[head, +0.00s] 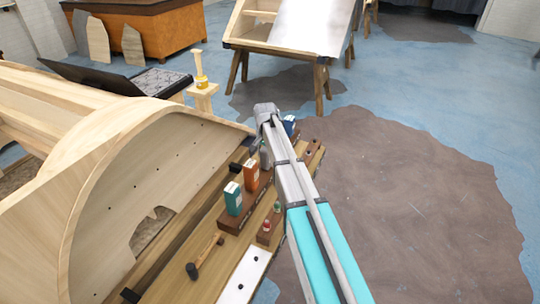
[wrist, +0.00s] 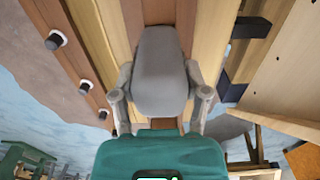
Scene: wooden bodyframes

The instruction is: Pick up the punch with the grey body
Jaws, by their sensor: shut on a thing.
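The punch with the grey body (wrist: 160,70) fills the middle of the wrist view, rounded at its top. My gripper (wrist: 160,100) has a finger on each side of it and is shut on its grey body. In the head view a small part of the grey punch (head: 265,158) shows at the rack, beside my arm. My arm hides most of my gripper there. I cannot tell whether the punch is clear of the rack.
An orange block (head: 251,174) and a teal block (head: 233,199) stand in the brown rack, nearer than the grey punch. A blue block (head: 289,124) is just beyond my arm. A hammer (head: 206,256) lies on the bench. A large curved wooden frame (head: 150,160) rises on the left.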

